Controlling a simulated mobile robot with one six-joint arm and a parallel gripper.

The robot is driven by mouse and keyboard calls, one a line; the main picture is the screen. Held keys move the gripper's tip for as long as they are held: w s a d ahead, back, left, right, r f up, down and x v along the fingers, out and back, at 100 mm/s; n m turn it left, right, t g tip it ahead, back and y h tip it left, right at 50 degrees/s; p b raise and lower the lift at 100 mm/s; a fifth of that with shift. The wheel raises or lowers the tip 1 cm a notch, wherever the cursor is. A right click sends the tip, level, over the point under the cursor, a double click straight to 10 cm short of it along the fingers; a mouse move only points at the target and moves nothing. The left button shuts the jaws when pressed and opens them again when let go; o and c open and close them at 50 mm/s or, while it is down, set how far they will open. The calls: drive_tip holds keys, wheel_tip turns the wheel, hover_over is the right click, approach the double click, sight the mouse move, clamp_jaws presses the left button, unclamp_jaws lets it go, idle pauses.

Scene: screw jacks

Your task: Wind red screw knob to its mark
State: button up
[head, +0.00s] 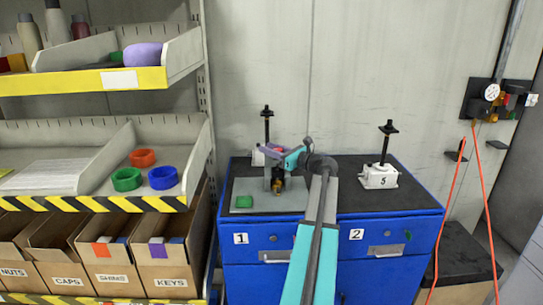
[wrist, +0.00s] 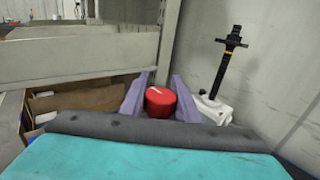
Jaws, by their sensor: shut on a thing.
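The red screw knob (wrist: 160,102) sits between the two purple fingers of my gripper (wrist: 159,98) in the wrist view. A pale line shows on the knob's top. My gripper is shut on it. In the head view my gripper (head: 272,153) is above a grey plate (head: 285,202) on the blue cabinet, over a small fixture with a brass-coloured part (head: 277,186). My arm and fingers largely hide the knob there. I cannot make out the mark to which the knob is wound.
A white screw jack labelled 5 (head: 379,177) stands right on the cabinet (head: 330,250). Another jack with a black spindle (head: 267,125) stands behind my gripper. Shelving (head: 100,205) with bins is left. The cabinet's right front top is clear.

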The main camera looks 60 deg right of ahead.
drive_tip(key=n+y+b, duration=0.2)
drive_tip(key=y+b, duration=0.1)
drive_tip(key=a+f+n+y+b, duration=0.1)
drive_tip(key=y+b, duration=0.1)
drive_tip(key=shift+w, duration=0.1)
drive_tip(key=n+g+y+b, duration=0.1)
drive_tip(key=y+b, duration=0.1)
drive_tip(key=b, duration=0.1)
drive_tip(key=a+n+g+y+b, duration=0.1)
drive_tip(key=n+y+b, duration=0.1)
drive_tip(key=y, duration=0.1)
drive_tip(key=shift+n+b, duration=0.3)
drive_tip(key=shift+b, duration=0.1)
drive_tip(key=shift+s+a+r+n+g+y, duration=0.15)
drive_tip(key=shift+s+n+g+y, duration=0.1)
drive_tip(key=shift+n+g+y, duration=0.35)
drive_tip(key=shift+s+a+r+n+g+y+p, duration=0.1)
drive_tip(key=shift+a+n+g+y+p, duration=0.15)
drive_tip(key=shift+y, duration=0.25)
drive_tip(key=shift+s+r+n+g+y+p, duration=0.1)
drive_tip(key=shift+n+g+y, duration=0.2)
drive_tip(key=shift+y, duration=0.2)
drive_tip(key=shift+a+n+g+y+p, duration=0.15)
drive_tip(key=shift+n+g+y+p, duration=0.2)
drive_tip(key=shift+y+p, duration=0.25)
drive_tip(key=shift+s+f, duration=0.1)
drive_tip(key=shift+f, duration=0.05)
drive_tip(key=o, duration=1)
drive_tip(key=shift+o, duration=0.2)
